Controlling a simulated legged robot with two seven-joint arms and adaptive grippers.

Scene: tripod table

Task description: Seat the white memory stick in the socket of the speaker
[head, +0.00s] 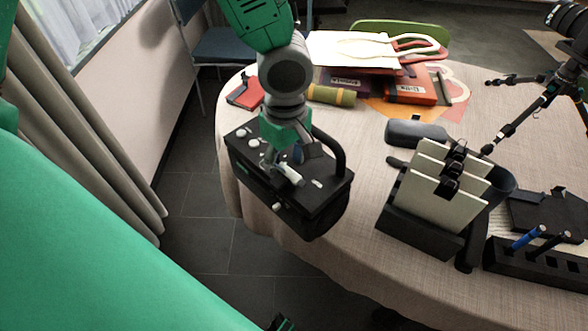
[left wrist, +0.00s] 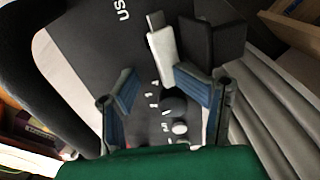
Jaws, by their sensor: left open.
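The black speaker (head: 325,210) stands near the table's left edge, with knobs on top and a carrying handle. The white memory stick (head: 289,173) shows at its top, just below my left gripper (head: 287,158). In the left wrist view, the stick (left wrist: 161,57) lies just beyond the fingertips, its grey end pointing away, over the dark speaker top (left wrist: 85,45). My left gripper (left wrist: 165,88) is open, its fingers apart on either side of the near end of the stick. I cannot tell whether the stick touches the speaker or sits in the socket.
A file holder (head: 405,225) with pale boards stands right of the speaker. A dark case (head: 415,132), a rolled olive item (head: 331,95) and books (head: 409,88) lie behind. A pen rack (head: 535,262) is at the right. Tablecloth is bare in front of the speaker.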

